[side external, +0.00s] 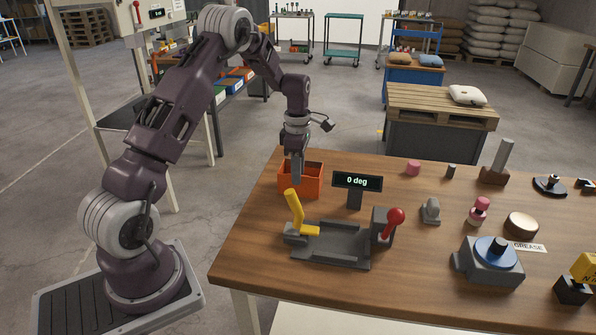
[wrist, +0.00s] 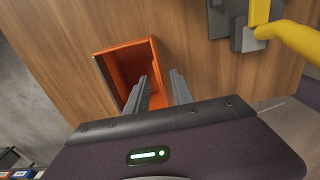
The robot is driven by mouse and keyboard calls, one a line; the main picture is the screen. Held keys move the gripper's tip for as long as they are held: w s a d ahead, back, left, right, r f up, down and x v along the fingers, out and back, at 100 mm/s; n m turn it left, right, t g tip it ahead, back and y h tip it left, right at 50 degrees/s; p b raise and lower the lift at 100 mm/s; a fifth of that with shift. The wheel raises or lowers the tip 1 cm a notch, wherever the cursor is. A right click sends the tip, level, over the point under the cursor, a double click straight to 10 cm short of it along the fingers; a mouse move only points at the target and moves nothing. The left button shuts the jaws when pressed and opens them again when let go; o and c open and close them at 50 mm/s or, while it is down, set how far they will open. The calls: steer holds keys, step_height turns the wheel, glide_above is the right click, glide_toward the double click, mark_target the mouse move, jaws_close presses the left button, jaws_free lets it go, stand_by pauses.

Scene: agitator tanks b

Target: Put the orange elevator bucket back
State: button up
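The orange elevator bucket (side external: 300,181) is an open-topped box standing on the wooden table near its far left edge. In the wrist view the bucket (wrist: 119,62) shows its open inside, facing the camera. My gripper (side external: 296,181) points down at the bucket from above. In the wrist view my gripper (wrist: 158,75) has its two fingers apart, with a visible gap. The left finger overlaps the bucket's inside and the right finger lies outside its right wall. Whether the fingertips are below the rim is hard to tell.
A dark grey fixture (side external: 331,244) with a yellow handle (side external: 296,212) and a red-knobbed lever (side external: 395,217) sits in front of the bucket. A display reading "0 deg" (side external: 357,182) stands right of it. Several small parts and a blue-topped grey block (side external: 490,258) occupy the table's right.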

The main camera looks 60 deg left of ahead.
steer(key=shift+r, duration=0.1)
step_height(320, 180, up, 12)
steer(key=s+d+r+m+t, duration=0.2)
steer(key=s+d+r+m, duration=0.3)
steer(key=d+r+m, duration=0.3)
steer(key=s+d+r+m+t, duration=0.1)
steer(key=s+d+m, duration=0.7)
steer(key=s, duration=0.3)
steer(key=s+d+m+t, duration=0.2)
steer(key=s+d+m, duration=0.6)
steer(key=s+m, duration=0.3)
steer(key=shift+s+r+t, duration=0.3)
steer(key=shift+r, duration=0.05)
steer(key=shift+a, duration=0.1)
